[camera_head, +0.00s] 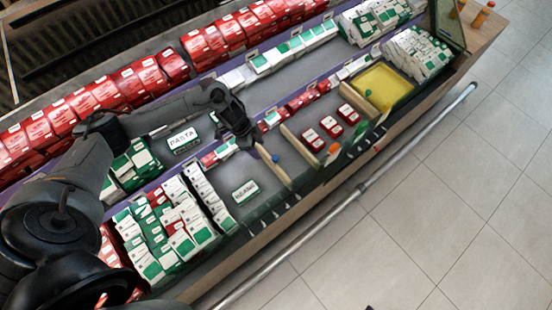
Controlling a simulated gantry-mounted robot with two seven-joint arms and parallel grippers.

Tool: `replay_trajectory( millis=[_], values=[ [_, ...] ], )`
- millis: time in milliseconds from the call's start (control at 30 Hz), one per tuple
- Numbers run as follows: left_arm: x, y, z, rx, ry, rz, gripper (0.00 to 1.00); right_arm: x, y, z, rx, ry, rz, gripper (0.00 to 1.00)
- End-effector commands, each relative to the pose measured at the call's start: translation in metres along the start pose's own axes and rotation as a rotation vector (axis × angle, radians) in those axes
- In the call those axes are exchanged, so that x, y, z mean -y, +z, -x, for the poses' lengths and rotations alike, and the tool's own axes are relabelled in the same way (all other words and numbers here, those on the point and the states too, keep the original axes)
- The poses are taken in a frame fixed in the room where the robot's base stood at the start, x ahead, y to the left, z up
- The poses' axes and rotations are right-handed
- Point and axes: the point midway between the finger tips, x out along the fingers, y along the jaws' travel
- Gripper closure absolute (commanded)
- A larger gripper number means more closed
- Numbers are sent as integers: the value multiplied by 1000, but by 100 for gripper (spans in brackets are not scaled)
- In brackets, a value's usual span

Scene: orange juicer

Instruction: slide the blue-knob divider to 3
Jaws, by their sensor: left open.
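The blue-knob divider (282,176) is a thin tan panel standing across the shelf tray, with a small blue knob (275,159) on its top edge. My left gripper (246,143) is open, dark, with its fingers pointing down near the back end of this divider, left of the blue knob. I cannot tell whether a finger touches the panel. Small marks (279,207) sit along the tray's front edge, but their numbers are too small to read. My right gripper is not in view.
A green-labelled "BEANS" card (245,191) lies left of the blue-knob divider. White and green boxes (209,197) stand further left. A yellow tray (383,85) is at right.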

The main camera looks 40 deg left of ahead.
Motion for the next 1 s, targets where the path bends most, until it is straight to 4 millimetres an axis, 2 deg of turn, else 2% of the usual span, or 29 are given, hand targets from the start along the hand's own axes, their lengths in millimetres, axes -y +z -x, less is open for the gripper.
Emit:
replay_trajectory(
  millis=[33, 100, 233, 700, 1000],
  values=[
    [8, -4, -1, -8, -16, -5, 44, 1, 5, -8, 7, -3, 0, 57],
    [12, -8, 0, -16, -25, -9, 44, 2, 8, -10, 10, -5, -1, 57],
    [15, -12, -9, -22, -29, -11, 44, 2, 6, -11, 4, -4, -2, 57],
    [16, -14, -81, -21, -30, -12, 44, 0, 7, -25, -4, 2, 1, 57],
    [17, -14, -102, -21, -30, -12, 44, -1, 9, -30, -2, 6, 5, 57]
  ],
)
